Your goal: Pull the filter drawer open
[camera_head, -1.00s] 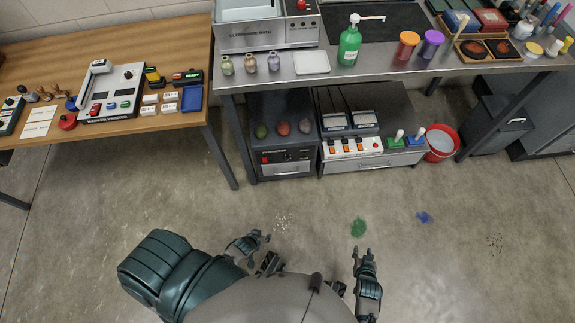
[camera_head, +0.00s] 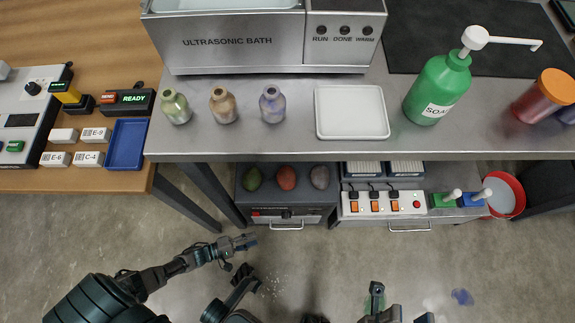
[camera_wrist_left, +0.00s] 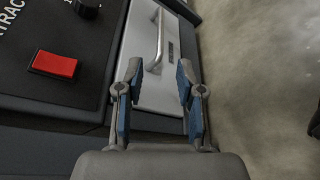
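The filter drawer is the light grey front with a metal bar handle in the left wrist view (camera_wrist_left: 150,92). It belongs to the dark extractor unit (camera_head: 320,212) under the bench, and its handle (camera_head: 286,227) shows low on that unit in the head view. The drawer looks shut. My left gripper (camera_head: 250,241) is in front of the unit, a little left of the handle. In the left wrist view its blue-padded fingers (camera_wrist_left: 158,72) are apart and empty, with the handle just beyond and between the tips. My right gripper (camera_head: 377,290) is low in the head view, away from the unit; its fingers are unclear.
A red button (camera_wrist_left: 54,65) and a dark knob (camera_wrist_left: 88,8) sit on the panel beside the drawer. A switch box (camera_head: 384,204) stands right of the unit, above another handled drawer. The steel bench top (camera_head: 255,143) overhangs both. A red bucket (camera_head: 507,195) stands further right.

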